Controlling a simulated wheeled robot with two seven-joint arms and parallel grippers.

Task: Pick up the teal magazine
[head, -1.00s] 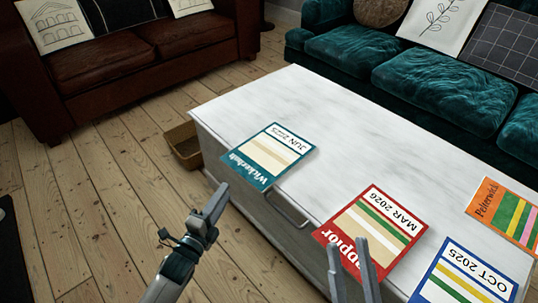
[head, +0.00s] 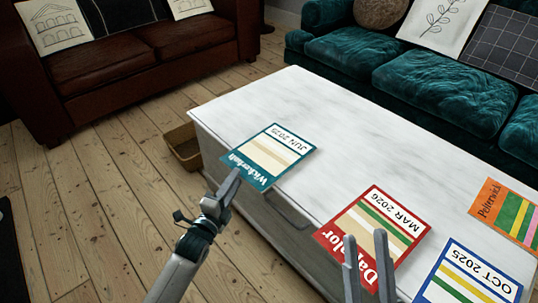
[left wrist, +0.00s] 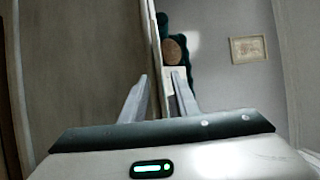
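The teal magazine (head: 268,156), marked JUN 2025, lies flat on the white table (head: 290,100) near its left front corner, its lower corner at the table's front edge. My left gripper (head: 228,183) is just in front of that edge, close to the magazine's lower left corner; contact cannot be told. In the left wrist view the fingers of the left gripper (left wrist: 161,90) stand apart with nothing clearly held, and the magazine is not clearly visible. My right gripper (head: 367,258) is open and empty, in front of the red magazine (head: 372,235).
A blue magazine (head: 468,280) and an orange magazine (head: 508,212) lie further right on the table. A drawer handle (head: 287,212) juts from its front. A brown box (head: 184,148) stands on the floor beside it. The table's far middle is clear.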

